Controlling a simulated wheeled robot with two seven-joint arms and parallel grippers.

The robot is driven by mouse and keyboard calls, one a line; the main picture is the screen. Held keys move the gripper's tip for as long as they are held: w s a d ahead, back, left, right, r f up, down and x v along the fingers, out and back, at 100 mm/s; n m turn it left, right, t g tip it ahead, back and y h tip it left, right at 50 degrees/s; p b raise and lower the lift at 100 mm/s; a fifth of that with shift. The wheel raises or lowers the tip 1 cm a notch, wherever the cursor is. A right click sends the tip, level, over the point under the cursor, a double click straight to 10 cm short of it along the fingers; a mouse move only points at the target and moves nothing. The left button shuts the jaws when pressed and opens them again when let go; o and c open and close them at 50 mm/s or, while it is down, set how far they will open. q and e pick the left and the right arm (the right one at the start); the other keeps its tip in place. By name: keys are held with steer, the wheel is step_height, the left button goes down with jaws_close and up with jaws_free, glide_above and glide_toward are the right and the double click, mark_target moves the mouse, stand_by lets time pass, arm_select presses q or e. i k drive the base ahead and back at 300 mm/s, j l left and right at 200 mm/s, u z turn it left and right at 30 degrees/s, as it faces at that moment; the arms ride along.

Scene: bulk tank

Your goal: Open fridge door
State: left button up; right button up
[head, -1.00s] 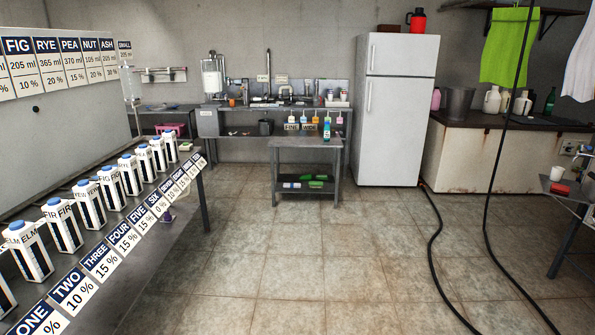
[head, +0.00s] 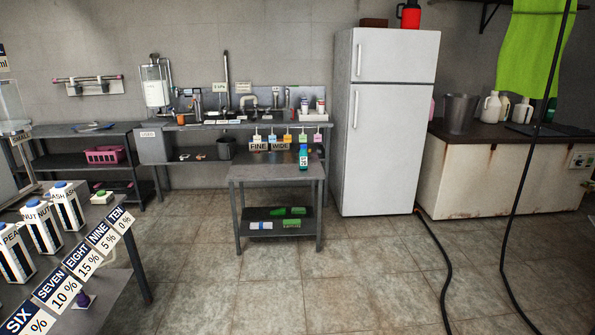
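The white fridge (head: 392,150) stands against the back wall, right of the middle in the head view. It has a small upper door (head: 395,56) and a tall lower door (head: 385,140), and both look shut. The upper door has a vertical handle (head: 358,58) near its left edge. The lower door has a longer vertical handle (head: 355,109), also near its left edge. Neither of my grippers shows in the head view, and the fridge is some way off across the floor.
A small metal table (head: 275,172) with a blue bottle (head: 303,157) stands left of the fridge. A counter (head: 480,180) adjoins its right side. Black hoses (head: 447,270) hang and lie on the right. Cartons line a table (head: 100,285) at lower left. Tiled floor (head: 370,260) ahead is clear.

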mark_target(387, 126)
steer(key=i+l+z, duration=0.15)
steer(key=i, duration=0.4)
steer(key=i+z, duration=0.2)
steer(key=i, duration=0.35)
steer(key=i+j+z, duration=0.15)
steer(key=i, duration=0.4)
steer(key=i+j+z, duration=0.2)
steer(key=i, duration=0.4)
steer(key=i+j+z, duration=0.15)
steer(key=i, duration=0.4)
steer(key=i+l+u, duration=0.15)
steer(key=i, duration=0.6)
steer(key=i+l+u, duration=0.1)
steer(key=i, duration=0.6)
